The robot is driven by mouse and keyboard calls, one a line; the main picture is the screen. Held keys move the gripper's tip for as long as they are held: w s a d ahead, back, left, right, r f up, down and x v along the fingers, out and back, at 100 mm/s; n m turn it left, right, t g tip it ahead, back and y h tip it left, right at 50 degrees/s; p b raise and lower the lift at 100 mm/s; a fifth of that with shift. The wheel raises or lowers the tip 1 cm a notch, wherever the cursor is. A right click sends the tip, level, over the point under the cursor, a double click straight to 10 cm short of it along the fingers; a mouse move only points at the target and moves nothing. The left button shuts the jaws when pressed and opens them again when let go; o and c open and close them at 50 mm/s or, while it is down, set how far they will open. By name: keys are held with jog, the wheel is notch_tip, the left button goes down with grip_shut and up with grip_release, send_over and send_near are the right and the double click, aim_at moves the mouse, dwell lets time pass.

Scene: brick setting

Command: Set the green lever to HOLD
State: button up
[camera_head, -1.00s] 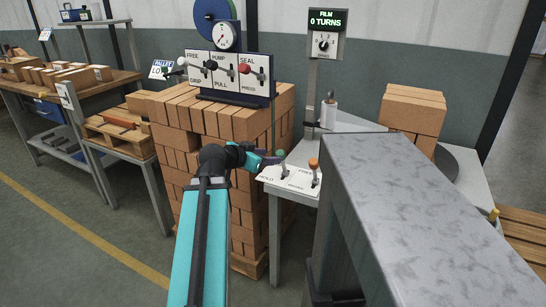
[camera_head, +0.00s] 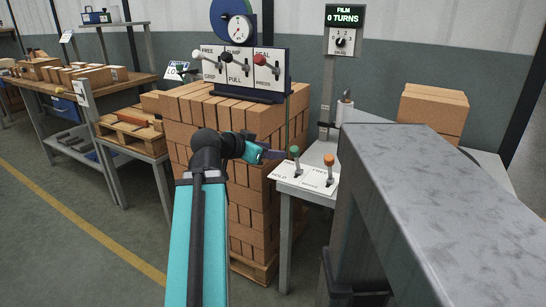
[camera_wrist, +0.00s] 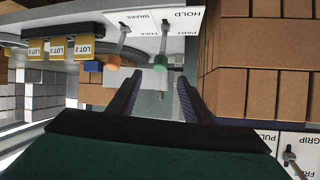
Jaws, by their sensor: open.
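The green lever (camera_head: 295,151) stands on a white labelled plate (camera_head: 285,176) at the near left corner of a grey table. The lever's tilt against these labels is hard to tell. My gripper (camera_head: 275,154) is just left of the green knob, at about its height. In the wrist view my gripper (camera_wrist: 158,80) is open and empty. The green knob (camera_wrist: 161,62) shows between and just beyond the fingertips, with no clear contact.
An orange lever (camera_head: 329,161) stands close right of the green one, on the plate marked FREE and BRAKE. A brick stack (camera_head: 238,205) is directly left of the table, with a lever panel (camera_head: 240,68) above it. A grey beam (camera_head: 430,180) fills the right foreground.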

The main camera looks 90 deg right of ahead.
jog(key=shift+b+v, duration=0.6)
jog(key=shift+v, duration=0.55)
jog(key=shift+w, duration=0.1)
